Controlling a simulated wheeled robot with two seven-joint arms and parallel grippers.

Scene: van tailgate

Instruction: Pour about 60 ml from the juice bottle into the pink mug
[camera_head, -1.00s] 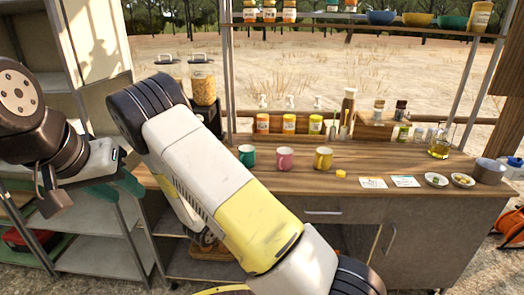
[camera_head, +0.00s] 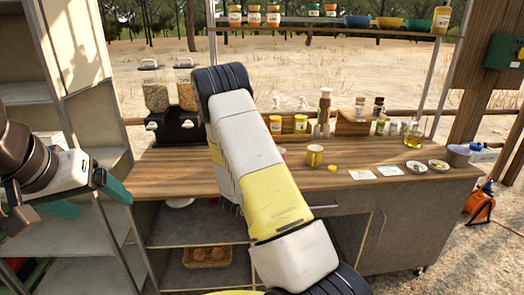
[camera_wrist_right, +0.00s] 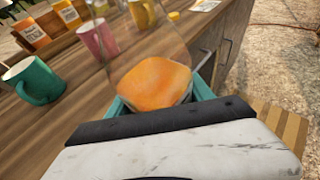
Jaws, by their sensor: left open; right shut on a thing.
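The pink mug (camera_head: 282,156) stands on the wooden counter, partly hidden behind my right arm in the head view. It also shows at the upper left of the right wrist view (camera_wrist_right: 99,40). My right gripper (camera_wrist_right: 158,97) is shut on the juice bottle (camera_wrist_right: 155,80), a clear bottle with orange juice at its near end. The bottle overlaps the pink mug's side of the picture; I cannot tell the gap between them. In the head view my right gripper and the bottle are hidden behind the arm. My left gripper (camera_head: 88,199) is open and empty, left of the counter.
A yellow mug (camera_head: 314,157) stands right of the pink one. A teal mug (camera_wrist_right: 36,80) shows in the wrist view. Jars, cards (camera_head: 362,175) and small bowls (camera_head: 438,165) stand farther right and back. Cereal dispensers (camera_head: 155,97) stand at the back left. The counter's front left is clear.

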